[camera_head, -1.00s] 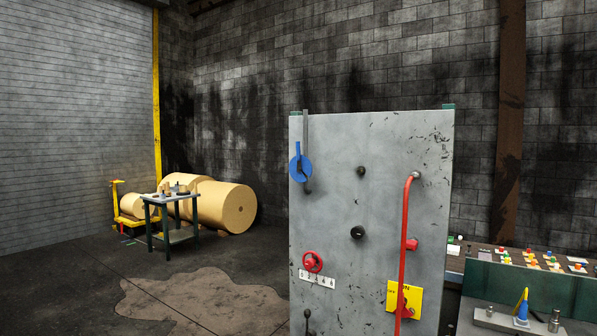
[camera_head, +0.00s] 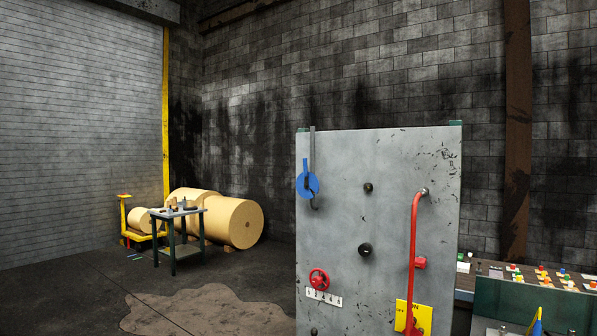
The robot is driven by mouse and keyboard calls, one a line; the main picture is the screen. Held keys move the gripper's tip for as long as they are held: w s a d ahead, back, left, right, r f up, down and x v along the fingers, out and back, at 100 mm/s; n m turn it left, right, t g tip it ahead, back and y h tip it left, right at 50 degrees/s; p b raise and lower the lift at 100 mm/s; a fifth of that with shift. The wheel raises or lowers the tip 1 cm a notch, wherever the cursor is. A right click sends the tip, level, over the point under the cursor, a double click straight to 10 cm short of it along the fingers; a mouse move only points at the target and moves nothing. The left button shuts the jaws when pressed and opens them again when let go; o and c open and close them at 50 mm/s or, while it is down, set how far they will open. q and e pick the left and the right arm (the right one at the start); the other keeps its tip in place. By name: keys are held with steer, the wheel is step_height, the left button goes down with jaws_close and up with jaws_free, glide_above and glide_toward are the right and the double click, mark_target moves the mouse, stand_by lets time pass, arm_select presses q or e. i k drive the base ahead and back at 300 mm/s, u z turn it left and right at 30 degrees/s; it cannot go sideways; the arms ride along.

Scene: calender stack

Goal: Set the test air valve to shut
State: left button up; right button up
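A grey upright panel (camera_head: 340,235) carries several controls. A blue disc with a handle (camera_head: 308,184) hangs at its upper left. A small red handwheel (camera_head: 319,279) sits at its lower left above a white numbered strip (camera_head: 324,297). A long red lever or pipe (camera_head: 414,255) runs down the right side to a yellow plate (camera_head: 425,319), cut by the bottom edge. Two black knobs, an upper one (camera_head: 368,188) and a lower one (camera_head: 365,250), sit mid-panel. No readable label shows which control is the test air valve. Neither gripper is in view.
A bench (camera_head: 462,294) with several coloured buttons stands right of the panel. Large tan rolls (camera_head: 236,222), a small table (camera_head: 187,212) and a yellow cart (camera_head: 125,205) stand back left. The floor (camera_head: 85,290) left of the panel is open, with a brown patch (camera_head: 205,310).

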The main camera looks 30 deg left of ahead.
mark_target(305, 179)
steer(key=u, duration=2.05)
steer(key=i, duration=3.3)
steer(key=z, duration=3.15)
